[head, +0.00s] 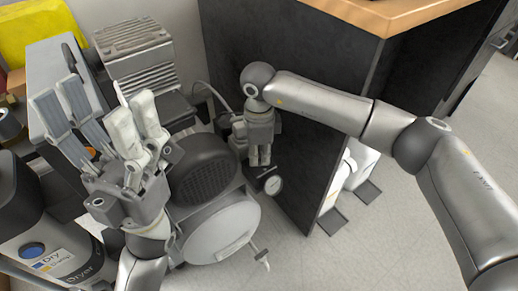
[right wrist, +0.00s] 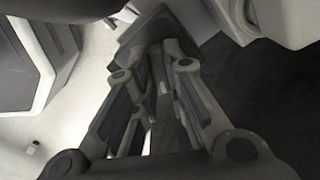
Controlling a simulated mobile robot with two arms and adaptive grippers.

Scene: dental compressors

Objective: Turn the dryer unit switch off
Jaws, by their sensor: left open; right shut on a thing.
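The dryer unit (head: 75,235) is a grey cylinder at the lower left of the head view, with a blue round indicator and a "Dry/Damp" label. I cannot make out its switch. My left gripper (head: 98,112) is open, fingers spread, in front of the grey machinery above the dryer. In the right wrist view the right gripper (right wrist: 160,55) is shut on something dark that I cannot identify.
A dark cabinet panel (head: 290,100) with a wooden top (head: 400,12) stands right of the right gripper. A grey finned motor block (head: 137,50) stands at the upper left. White objects (head: 350,175) show behind the panel. The floor (head: 400,245) at lower right is clear.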

